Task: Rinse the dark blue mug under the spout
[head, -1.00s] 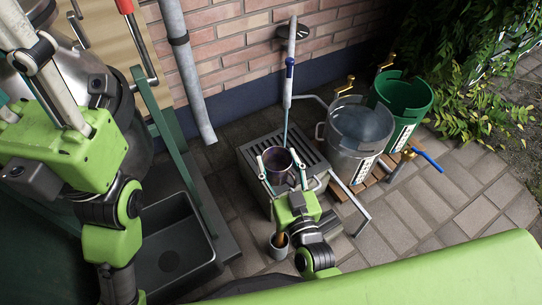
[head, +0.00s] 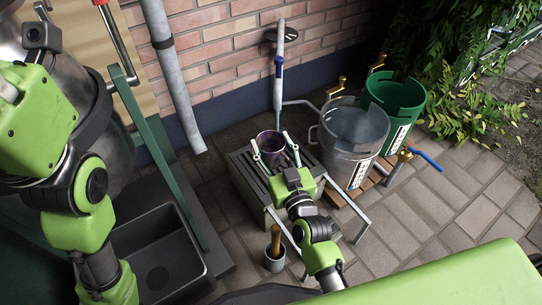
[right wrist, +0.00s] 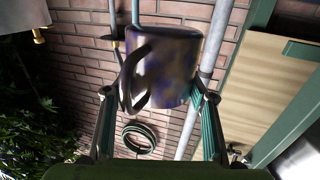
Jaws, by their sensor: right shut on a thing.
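The dark mug (head: 268,150), bluish-purple with brownish patches, is held upright in the head view over the back of the grated stand. My right gripper (head: 275,153) is shut on it, with one finger on each side. In the right wrist view the mug (right wrist: 172,65) sits between the fingers, with its handle to the left. The spout (head: 279,62) with its blue collar hangs above the mug. A thin pale-blue stream (head: 277,95) comes down to the mug's back rim; whether it lands inside is unclear. My left gripper is out of view.
The grated stand (head: 247,180) is below the mug. A clear-grey bucket (head: 355,140) and a green bucket (head: 398,105) stand right. A small pot with a wooden handle (head: 275,258) stands in front. A dark basin (head: 155,260) is left.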

